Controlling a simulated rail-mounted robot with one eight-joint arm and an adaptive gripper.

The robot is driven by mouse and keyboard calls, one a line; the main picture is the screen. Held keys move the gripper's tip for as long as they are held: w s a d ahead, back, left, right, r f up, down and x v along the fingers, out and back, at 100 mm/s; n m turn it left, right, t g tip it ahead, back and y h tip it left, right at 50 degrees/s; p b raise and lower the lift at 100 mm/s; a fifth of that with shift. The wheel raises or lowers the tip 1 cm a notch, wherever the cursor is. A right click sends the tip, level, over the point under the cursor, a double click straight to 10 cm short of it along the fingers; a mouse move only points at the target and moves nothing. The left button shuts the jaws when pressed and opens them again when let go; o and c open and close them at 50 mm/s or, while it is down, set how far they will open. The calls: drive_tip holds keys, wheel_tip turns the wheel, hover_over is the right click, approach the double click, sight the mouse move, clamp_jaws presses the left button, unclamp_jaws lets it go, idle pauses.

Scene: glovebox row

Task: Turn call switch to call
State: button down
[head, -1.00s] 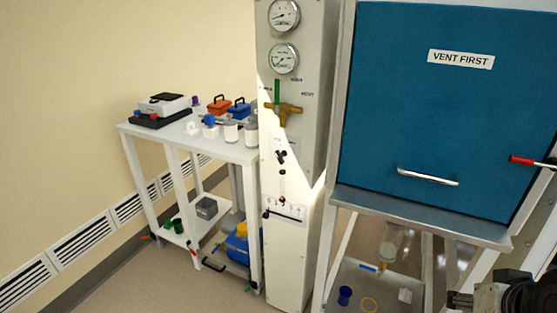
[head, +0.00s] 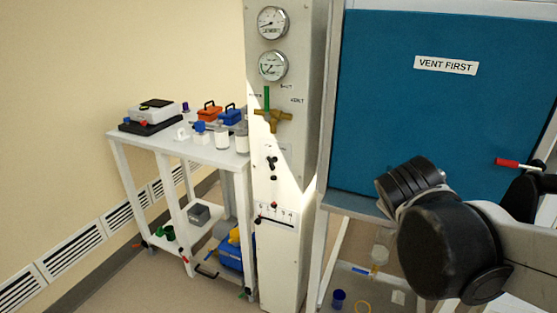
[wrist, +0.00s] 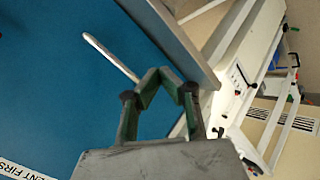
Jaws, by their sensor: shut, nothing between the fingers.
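The pale control column (head: 286,170) stands left of the blue cabinet in the head view. Small black switch-like fittings (head: 271,162) sit on its front below the brass valve; their lettering is too small to read, so I cannot tell which one is the call switch or its setting. My gripper (wrist: 162,73) shows in the wrist view with its green-lined fingers shut and empty, in front of the blue cabinet door and away from the column. A white panel with small dark and red fittings (wrist: 240,78) lies to its right there. My fingers are not visible in the head view.
The blue door (head: 430,120) bears a metal handle (wrist: 110,58) and a VENT FIRST label. Two gauges (head: 272,65) and a brass valve with a green handle (head: 271,114) project above the switches. A white cart (head: 190,152) with boxes and jars stands left.

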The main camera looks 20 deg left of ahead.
drive_tip(key=w+a+n+t, duration=0.1)
drive_tip(key=w+a+n, duration=0.4)
drive_tip(key=a, duration=0.4)
drive_tip(key=n+t+y+p, duration=0.1)
drive_tip(key=n+t+y, duration=0.35)
drive_tip(key=n, duration=0.65)
approach(270, 163)
drive_tip(key=a+f, duration=0.3)
drive_tip(key=a, duration=0.3)
drive_tip(key=shift+t, duration=0.35)
drive_tip(key=w, duration=0.2)
drive_tip(key=w+d, duration=0.1)
drive_tip(key=w, duration=0.2)
drive_tip(key=w+d, duration=0.1)
drive_tip(key=w, duration=0.2)
drive_tip(key=shift+w+r+b, duration=0.2)
drive_tip(key=shift+w+b, duration=0.05)
drive_tip(key=shift+b, duration=0.05)
